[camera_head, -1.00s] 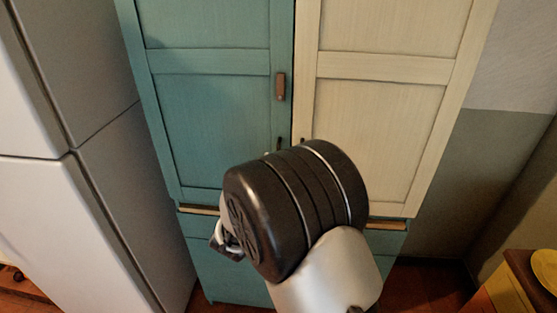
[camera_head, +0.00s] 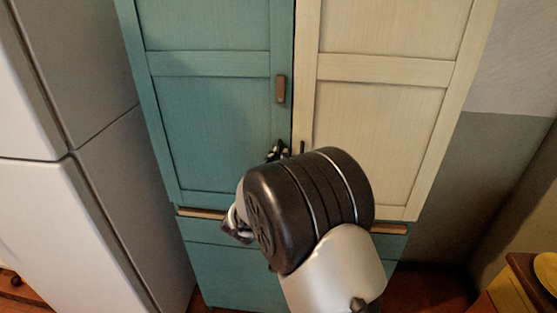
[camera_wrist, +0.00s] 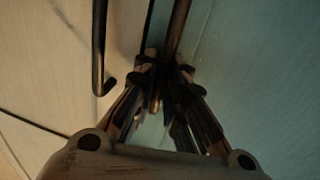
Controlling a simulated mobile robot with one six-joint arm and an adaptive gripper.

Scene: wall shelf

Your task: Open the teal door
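The teal door (camera_head: 215,110) is the left door of the tall cabinet, and it looks closed. Near its right edge it has a dark bar handle, which shows in the wrist view (camera_wrist: 176,28). My gripper (camera_head: 277,150) reaches this handle, and my wrist hides the area below it. In the wrist view, the two fingertips (camera_wrist: 168,70) stand close on either side of the handle. I cannot tell whether they press on it.
The cream door (camera_head: 380,115) adjoins on the right, and its own dark bar handle (camera_wrist: 98,50) is close beside my fingers. Drawers (camera_head: 235,262) lie below. A white fridge (camera_head: 75,190) stands close on the left. A yellow plate (camera_head: 546,270) is at the lower right.

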